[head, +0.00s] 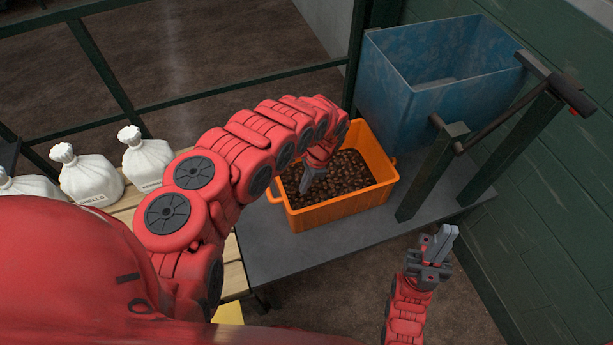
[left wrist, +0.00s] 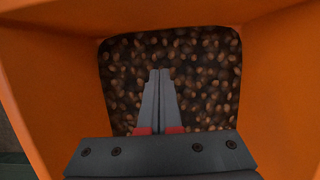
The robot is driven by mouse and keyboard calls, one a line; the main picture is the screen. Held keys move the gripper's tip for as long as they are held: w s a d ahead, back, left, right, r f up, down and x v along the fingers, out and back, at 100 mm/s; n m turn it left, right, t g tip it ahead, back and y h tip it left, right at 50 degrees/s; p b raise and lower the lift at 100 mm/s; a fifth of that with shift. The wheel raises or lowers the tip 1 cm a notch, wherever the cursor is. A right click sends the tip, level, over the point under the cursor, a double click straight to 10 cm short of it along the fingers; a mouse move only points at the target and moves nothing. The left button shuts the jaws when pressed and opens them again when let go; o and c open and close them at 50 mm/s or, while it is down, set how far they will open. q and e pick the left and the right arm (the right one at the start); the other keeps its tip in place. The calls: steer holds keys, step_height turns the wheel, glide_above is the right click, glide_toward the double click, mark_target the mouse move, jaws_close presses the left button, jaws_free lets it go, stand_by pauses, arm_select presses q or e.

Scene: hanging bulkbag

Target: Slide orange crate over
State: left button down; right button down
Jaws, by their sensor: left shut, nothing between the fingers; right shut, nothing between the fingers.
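The orange crate (head: 345,213) sits on a grey platform, partly filled with brown nuts or similar pieces (head: 345,178). My left arm reaches over the crate's left side, and my left gripper (head: 308,183) points down into it, shut and empty. In the left wrist view the shut fingers (left wrist: 158,85) are seen against the brown contents, with the orange crate walls (left wrist: 45,75) around them. I cannot tell whether the fingertips touch the contents. My right gripper (head: 443,238) is shut and empty, in front of the platform to the right of the crate.
A blue bin (head: 425,90) stands behind the crate to the right. A dark green frame with a bar (head: 505,113) stands right of the crate. Bare grey platform (head: 275,255) shows in front of the crate.

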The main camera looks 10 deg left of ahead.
mark_target(289, 196)
arm_select(q)
steer(key=x, duration=0.4)
steer(key=shift+s+a+r+p, duration=0.15)
steer(key=shift+a+p, duration=0.1)
steer(key=shift+p, duration=0.15)
steer(key=shift+s+a+r+p, duration=0.1)
steer(key=shift+s+a+p, duration=0.2)
steer(key=shift+a, duration=0.2)
steer(key=shift+s+a+p, duration=0.25)
steer(key=shift+a, duration=0.2)
steer(key=shift+s+a, duration=0.35)
steer(key=shift+a, duration=0.05)
